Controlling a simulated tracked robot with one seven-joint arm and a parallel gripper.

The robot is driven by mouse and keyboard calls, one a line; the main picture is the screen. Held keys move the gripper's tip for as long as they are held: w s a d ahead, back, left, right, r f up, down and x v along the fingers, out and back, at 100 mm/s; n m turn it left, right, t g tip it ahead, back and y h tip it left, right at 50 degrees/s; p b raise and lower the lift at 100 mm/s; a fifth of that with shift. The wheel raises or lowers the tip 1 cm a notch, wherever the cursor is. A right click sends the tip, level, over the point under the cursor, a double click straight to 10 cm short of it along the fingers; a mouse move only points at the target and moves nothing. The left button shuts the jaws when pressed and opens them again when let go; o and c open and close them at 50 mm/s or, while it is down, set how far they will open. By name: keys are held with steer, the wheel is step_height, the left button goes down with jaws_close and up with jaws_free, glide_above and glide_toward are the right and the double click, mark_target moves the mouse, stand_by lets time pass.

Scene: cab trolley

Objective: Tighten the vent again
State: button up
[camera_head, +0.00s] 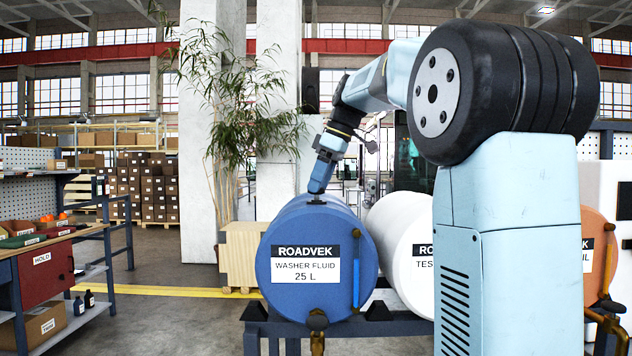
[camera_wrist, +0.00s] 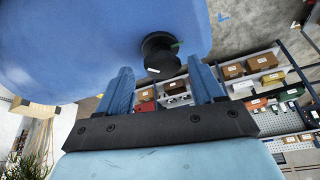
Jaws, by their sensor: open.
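The blue washer fluid drum (camera_head: 300,220) lies on its side on a rack. Its small dark vent cap (camera_head: 316,202) is on top, just under my gripper (camera_head: 318,190). In the wrist view the blue drum (camera_wrist: 80,50) fills the upper left. The black vent cap (camera_wrist: 160,58) stands out from it, round and stepped, with a small green mark at its side. My gripper (camera_wrist: 164,74) is open and empty, its two blue fingers apart. The cap is in line with the gap, around or just beyond the fingertips; the exact depth is hard to tell.
A white drum (camera_head: 400,235) lies close to the right of the blue one, and an orange drum (camera_head: 597,245) shows partly behind my arm. A plant (camera_head: 245,120) and a wooden crate (camera_head: 240,250) stand behind. A workbench (camera_head: 45,245) is at the left, with open floor between.

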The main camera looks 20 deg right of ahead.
steer(key=shift+f, duration=0.1)
steer(key=c, duration=1.1)
steer(key=shift+o, duration=0.2)
steer(key=shift+a, duration=0.15)
